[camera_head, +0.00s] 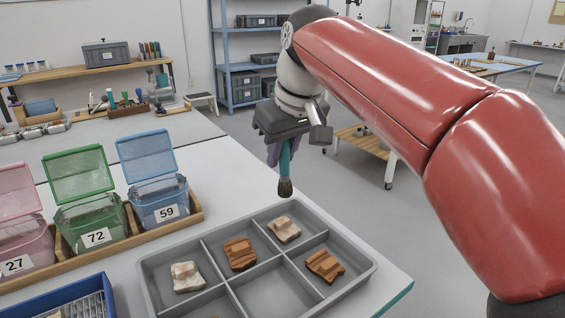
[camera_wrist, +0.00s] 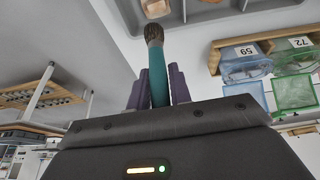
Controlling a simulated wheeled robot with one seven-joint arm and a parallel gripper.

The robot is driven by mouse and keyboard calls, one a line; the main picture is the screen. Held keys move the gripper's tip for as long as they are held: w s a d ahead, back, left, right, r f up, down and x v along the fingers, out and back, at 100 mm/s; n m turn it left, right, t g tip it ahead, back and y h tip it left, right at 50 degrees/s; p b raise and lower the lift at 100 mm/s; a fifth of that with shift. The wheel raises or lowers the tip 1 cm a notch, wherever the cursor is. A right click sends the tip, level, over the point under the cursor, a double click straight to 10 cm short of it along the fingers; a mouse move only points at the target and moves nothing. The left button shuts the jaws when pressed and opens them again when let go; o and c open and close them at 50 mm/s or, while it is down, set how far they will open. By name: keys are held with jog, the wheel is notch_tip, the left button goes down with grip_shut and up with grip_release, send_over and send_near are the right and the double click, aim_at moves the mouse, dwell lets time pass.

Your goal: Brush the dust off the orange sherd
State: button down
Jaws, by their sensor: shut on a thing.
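My gripper (camera_head: 281,150) is shut on a brush with a teal handle (camera_head: 285,160) and dark bristles (camera_head: 285,187). The brush points down just beyond the tray's far corner, apart from the sherds. In the wrist view the teal handle (camera_wrist: 158,75) sits between the purple fingers. Two orange-brown sherds lie in the grey tray (camera_head: 146,281): one in the far row's middle compartment (camera_head: 240,254), one in the near row's right compartment (camera_head: 325,265). Pale patches show on them; whether these are dust I cannot tell. Two whitish sherds (camera_head: 187,277) (camera_head: 284,229) lie in the far row's end compartments.
Lidded bins in pink (camera_head: 24,245), green (camera_head: 92,232) and blue (camera_head: 158,200), labelled 27, 72 and 59, stand in a wooden rack left of the tray. A blue box (camera_head: 66,303) is at the front left. The table behind the tray is clear.

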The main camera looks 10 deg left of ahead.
aim_at(282, 178)
jog(key=shift+r, duration=0.3)
jog(key=shift+r, duration=1.5)
jog(key=shift+f, duration=0.15)
jog(key=shift+f+b, duration=2.6)
jog(key=shift+f, duration=0.8)
jog(key=shift+d+f+b, duration=0.1)
jog(key=shift+f+b, duration=0.65)
jog(key=shift+f, duration=0.3)
